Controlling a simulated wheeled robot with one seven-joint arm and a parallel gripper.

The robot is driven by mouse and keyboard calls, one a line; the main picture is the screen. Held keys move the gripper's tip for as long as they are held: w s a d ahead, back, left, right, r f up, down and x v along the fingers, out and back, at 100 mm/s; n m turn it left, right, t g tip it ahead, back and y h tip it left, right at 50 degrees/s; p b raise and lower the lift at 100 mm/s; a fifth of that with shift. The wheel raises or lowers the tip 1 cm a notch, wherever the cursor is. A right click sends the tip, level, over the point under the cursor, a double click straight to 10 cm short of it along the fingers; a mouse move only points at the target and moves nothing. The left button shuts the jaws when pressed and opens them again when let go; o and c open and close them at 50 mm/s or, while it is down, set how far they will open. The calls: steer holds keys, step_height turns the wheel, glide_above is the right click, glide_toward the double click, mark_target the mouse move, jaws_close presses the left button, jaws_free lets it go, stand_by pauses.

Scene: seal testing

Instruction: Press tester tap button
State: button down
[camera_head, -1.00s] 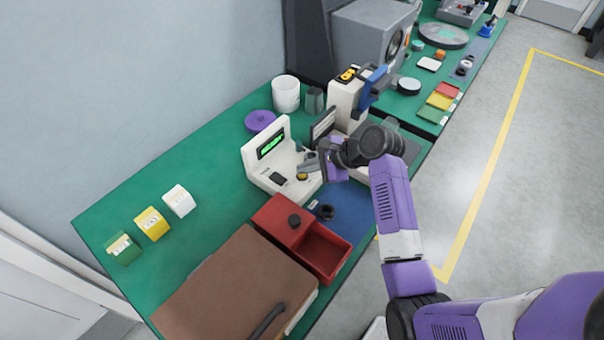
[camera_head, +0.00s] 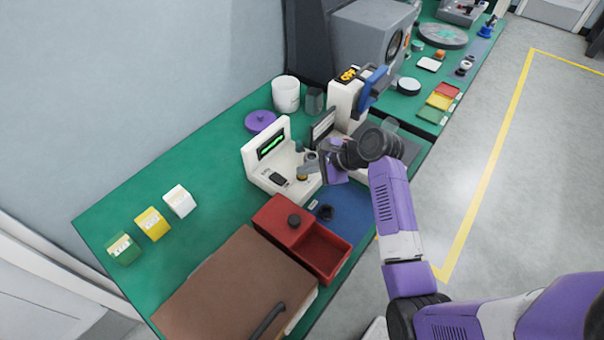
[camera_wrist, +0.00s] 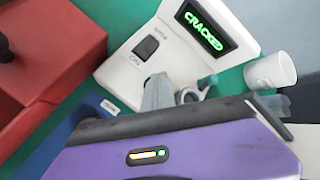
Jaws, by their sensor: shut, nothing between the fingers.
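The white tester (camera_head: 262,172) stands on the green bench, with a lit green display (camera_head: 271,145). In the wrist view the display (camera_wrist: 203,30) reads "CRACKED". A dark rectangular button (camera_wrist: 145,52) is on the tester's front deck and also shows in the head view (camera_head: 278,179).
A red bin (camera_head: 280,218) with a black knob stands in front of the tester. A white cup (camera_head: 286,93) and purple disc (camera_head: 260,121) are behind it. A white and blue device (camera_head: 348,100) stands right of it.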

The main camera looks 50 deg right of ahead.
mark_target(305, 176)
steer(key=shift+r+p, duration=0.7)
steer(key=shift+p, duration=0.25)
step_height(305, 176, up, 5)
steer(key=p, duration=0.6)
steer(key=shift+r, duration=0.1)
stand_by(0.5)
